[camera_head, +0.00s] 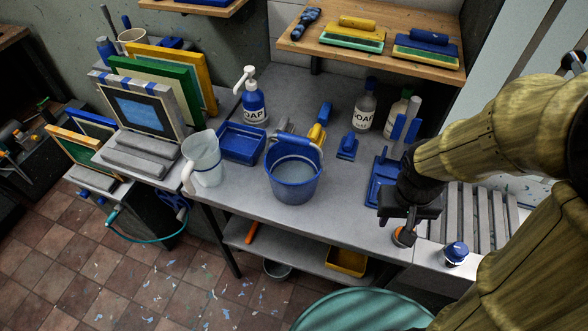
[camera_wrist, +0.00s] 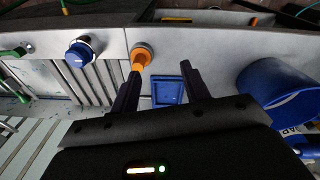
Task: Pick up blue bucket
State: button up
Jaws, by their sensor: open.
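The blue bucket (camera_head: 293,180) stands upright on the grey bench near its front edge, with its blue handle raised along the back of the rim. In the wrist view the blue bucket (camera_wrist: 276,92) shows at the right edge, partly cut off. My gripper (camera_head: 402,234) is well to the right of the bucket, over the front right of the bench. In the wrist view my gripper (camera_wrist: 160,75) is open, with its two dark fingers apart and nothing held between them. It does not touch the bucket.
A white pitcher (camera_head: 204,158) stands left of the bucket, with a blue tray (camera_head: 241,142) behind it. Soap bottles (camera_head: 254,103) and brushes (camera_head: 318,130) stand behind. A wooden shelf (camera_head: 370,55) overhangs the back.

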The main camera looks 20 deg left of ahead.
jog(key=s+a+r+n+t+h+p, duration=0.1)
jog(key=a+r+n+t+p, duration=0.2)
jog(key=a+n+t, duration=0.4)
jog(key=s+a+r+n+t+h+p, duration=0.1)
jog(key=a+n+t, duration=0.6)
jog(key=a, duration=1.5)
notch_tip(320, 180, up, 2)
jog(key=shift+s+a+r+h+p, duration=0.1)
jog(key=shift+s+a+h+p, duration=0.2)
jog(key=shift+s+p, duration=0.65)
jog(key=shift+w+d, duration=0.1)
jog(key=shift+w, duration=0.2)
jog(key=p, duration=0.6)
send_near(292, 143)
jog(key=x, duration=0.5)
jog(key=shift+w+d, duration=0.1)
jog(key=shift+w, duration=0.35)
